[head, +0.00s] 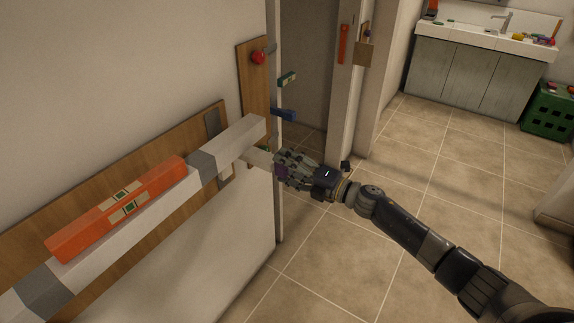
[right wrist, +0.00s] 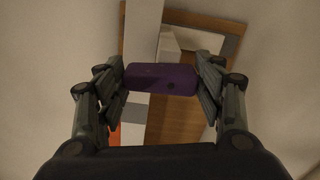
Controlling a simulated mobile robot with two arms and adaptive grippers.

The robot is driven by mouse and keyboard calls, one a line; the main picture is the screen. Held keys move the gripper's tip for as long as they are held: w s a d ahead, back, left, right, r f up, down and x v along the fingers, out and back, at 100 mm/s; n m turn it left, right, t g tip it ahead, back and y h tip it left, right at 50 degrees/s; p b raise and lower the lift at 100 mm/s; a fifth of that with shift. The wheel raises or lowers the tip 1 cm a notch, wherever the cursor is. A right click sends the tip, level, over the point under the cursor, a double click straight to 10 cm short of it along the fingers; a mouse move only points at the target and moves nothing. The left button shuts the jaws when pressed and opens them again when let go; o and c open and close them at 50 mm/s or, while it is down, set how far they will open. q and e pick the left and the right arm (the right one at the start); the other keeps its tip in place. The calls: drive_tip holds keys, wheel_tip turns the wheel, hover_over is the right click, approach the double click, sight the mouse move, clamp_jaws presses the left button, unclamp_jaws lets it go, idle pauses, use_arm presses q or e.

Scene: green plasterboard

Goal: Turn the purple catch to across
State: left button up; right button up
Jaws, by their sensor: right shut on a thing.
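The purple catch (right wrist: 162,79) lies between the fingers of my right gripper (right wrist: 163,85) in the right wrist view, its long side running from one finger to the other. In the head view my right gripper (head: 280,166) is shut on it beside the end of the white bar, and only a small purple patch (head: 282,171) shows between the fingers. The fingers hide most of the catch there, so its angle to the board is hard to tell. My left gripper is not in view.
A white bar (head: 233,137) with an orange block (head: 120,208) runs along a wooden board on the left. Above the gripper are a blue handle (head: 284,115) and a red knob (head: 258,57). A doorway opens behind. A green crate (head: 548,112) stands far right; the tiled floor is clear.

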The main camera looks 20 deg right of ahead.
drive_tip(key=shift+m, duration=0.6)
drive_tip(key=o, duration=1.1)
drive_tip(key=v, duration=1.2)
drive_tip(key=shift+d, duration=0.1)
